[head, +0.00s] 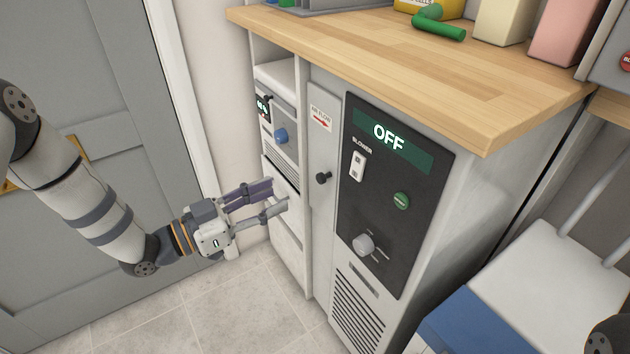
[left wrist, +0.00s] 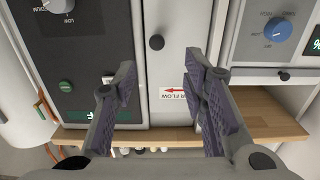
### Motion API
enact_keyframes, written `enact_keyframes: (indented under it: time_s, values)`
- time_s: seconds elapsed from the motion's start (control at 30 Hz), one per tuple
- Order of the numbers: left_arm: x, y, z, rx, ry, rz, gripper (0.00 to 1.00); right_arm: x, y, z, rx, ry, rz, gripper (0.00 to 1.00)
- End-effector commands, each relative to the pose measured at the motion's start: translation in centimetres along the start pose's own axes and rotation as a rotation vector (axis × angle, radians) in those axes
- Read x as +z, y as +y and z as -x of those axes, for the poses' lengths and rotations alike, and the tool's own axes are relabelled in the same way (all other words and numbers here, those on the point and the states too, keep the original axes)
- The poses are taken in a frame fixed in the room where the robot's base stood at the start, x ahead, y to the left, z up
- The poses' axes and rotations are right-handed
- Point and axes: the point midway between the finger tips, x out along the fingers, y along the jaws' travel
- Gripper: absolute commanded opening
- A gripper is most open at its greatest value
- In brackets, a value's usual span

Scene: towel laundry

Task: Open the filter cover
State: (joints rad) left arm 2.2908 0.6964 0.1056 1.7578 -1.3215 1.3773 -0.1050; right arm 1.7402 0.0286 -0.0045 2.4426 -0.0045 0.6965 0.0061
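A narrow grey upright panel (head: 322,145), which looks like the filter cover, is set in the cabinet front and appears shut. It carries a black round knob (head: 323,178) and an "AIR FLOW" label (head: 320,118) with a red arrow. My left gripper (head: 280,198) is open and empty, left of the knob in the head view and apart from it. In the left wrist view, which is upside down, the panel (left wrist: 172,65) shows between the spread fingers of my left gripper (left wrist: 162,85), with the knob (left wrist: 156,42) beyond the fingertips. My right gripper is out of view.
A black control panel (head: 385,235) reading "OFF" stands right of the grey panel. A unit with a blue dial (head: 280,135) is on its left. The wooden countertop (head: 480,90) overhangs above. The tiled floor (head: 220,310) in front is clear. A blue-and-white box (head: 490,320) stands lower right.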

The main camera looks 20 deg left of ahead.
Motion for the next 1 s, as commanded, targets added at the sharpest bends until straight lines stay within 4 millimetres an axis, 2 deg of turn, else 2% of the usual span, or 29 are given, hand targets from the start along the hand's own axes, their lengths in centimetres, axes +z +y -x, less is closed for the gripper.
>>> enact_keyframes:
  time_s: [0.2, 0.4, 0.53, 0.77, 0.93, 1.0]
  values:
    - [0.1, 0.2, -5.7, 0.003, -0.003, 0.003, 0.39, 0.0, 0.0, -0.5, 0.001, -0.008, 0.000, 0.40]
    - [0.2, 0.2, -9.3, 0.002, -0.005, 0.005, 0.39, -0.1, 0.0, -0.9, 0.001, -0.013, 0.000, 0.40]
    - [0.1, 0.2, -10.3, 0.000, -0.006, 0.005, 0.39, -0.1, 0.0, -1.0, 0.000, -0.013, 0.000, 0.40]
    - [0.1, 0.2, -10.4, 0.000, -0.006, 0.006, 0.39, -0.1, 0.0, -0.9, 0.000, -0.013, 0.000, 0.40]
    - [0.1, 0.2, -10.4, 0.000, -0.006, 0.006, 0.03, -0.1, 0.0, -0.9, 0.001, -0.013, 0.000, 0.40]
    - [0.1, 0.2, -10.4, 0.000, -0.006, 0.006, 0.00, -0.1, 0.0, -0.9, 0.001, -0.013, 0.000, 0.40]
